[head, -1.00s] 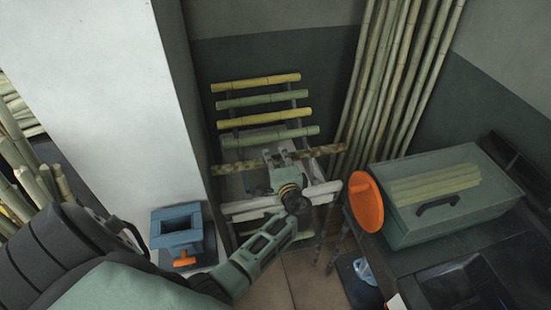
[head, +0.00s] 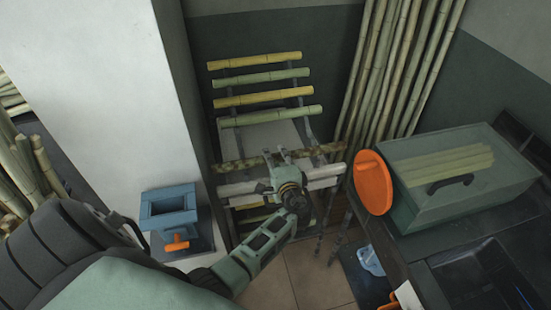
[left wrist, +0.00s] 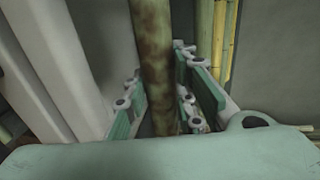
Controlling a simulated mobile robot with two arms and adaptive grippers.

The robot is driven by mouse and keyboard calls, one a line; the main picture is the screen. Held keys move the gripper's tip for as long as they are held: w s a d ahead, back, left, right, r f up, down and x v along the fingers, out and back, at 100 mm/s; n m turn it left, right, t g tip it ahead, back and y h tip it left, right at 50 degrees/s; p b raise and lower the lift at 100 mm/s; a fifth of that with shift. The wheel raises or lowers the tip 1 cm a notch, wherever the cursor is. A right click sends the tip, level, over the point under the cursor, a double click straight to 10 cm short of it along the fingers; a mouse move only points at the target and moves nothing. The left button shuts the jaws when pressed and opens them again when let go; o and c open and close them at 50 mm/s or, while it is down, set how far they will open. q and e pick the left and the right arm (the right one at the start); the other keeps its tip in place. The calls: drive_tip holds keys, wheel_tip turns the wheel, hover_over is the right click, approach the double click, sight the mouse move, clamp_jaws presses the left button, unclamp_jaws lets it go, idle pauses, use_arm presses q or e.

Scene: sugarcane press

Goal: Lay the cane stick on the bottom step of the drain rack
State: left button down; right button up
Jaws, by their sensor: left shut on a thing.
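The cane stick (head: 235,166) is mottled brown and green. My left gripper (head: 280,158) is shut on it near its middle and holds it crosswise in front of the drain rack's lower part. In the left wrist view the stick (left wrist: 153,50) runs upright between the gripper's fingers (left wrist: 158,105). The drain rack (head: 312,130) has dark sloping rails and several yellow and green sticks on its upper steps, the lowest of these a green one (head: 270,116). The bottom step is partly hidden by my gripper and arm; I cannot tell whether the stick touches the rack.
A white bar (head: 318,172) crosses just below the stick. Tall canes (head: 385,70) lean on the wall at right. A green press box (head: 455,185) with an orange disc (head: 373,183) stands at right. A blue box-like device (head: 168,207) stands at left, beside a white pillar (head: 90,80).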

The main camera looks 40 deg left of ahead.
idle(0.3)
use_arm(q)
drive_tip(key=c, duration=1.4)
unclamp_jaws()
drive_tip(key=o, duration=0.6)
drive_tip(key=shift+f, duration=0.15)
drive_tip(key=shift+s+d, duration=0.1)
drive_tip(key=shift+s+d, duration=0.4)
drive_tip(key=shift+p+v, duration=0.85)
drive_tip(key=shift+v, duration=2)
